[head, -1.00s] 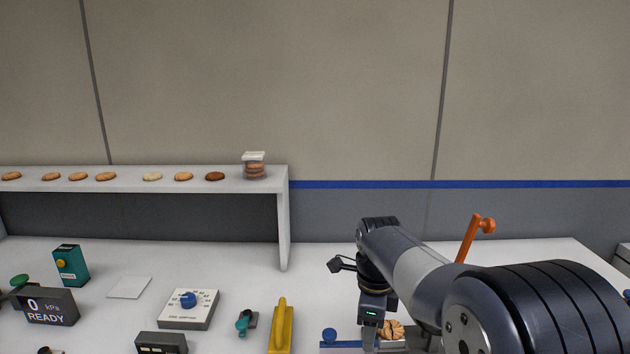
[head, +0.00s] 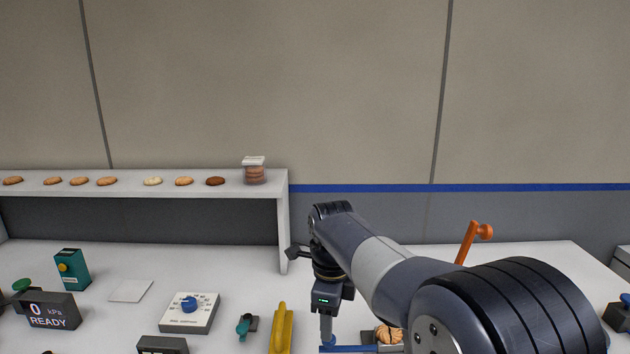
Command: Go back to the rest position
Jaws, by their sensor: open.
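My gripper (head: 327,328) hangs from my arm at the lower middle of the head view. It is open, and its fingers are partly cut off by the bottom edge. One finger overlaps the blue part of a tray-like fixture (head: 368,348) in the picture; I cannot tell whether they touch. Tan biscuits (head: 387,334) lie in this fixture, to the right of my gripper and partly hidden by my arm.
A white shelf (head: 140,188) at the back left bears a row of biscuits and a clear container (head: 254,170) of biscuits. A yellow handle (head: 281,328), a dial box (head: 189,312) and a display (head: 48,310) stand left. An orange lever (head: 473,240) rises behind my arm.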

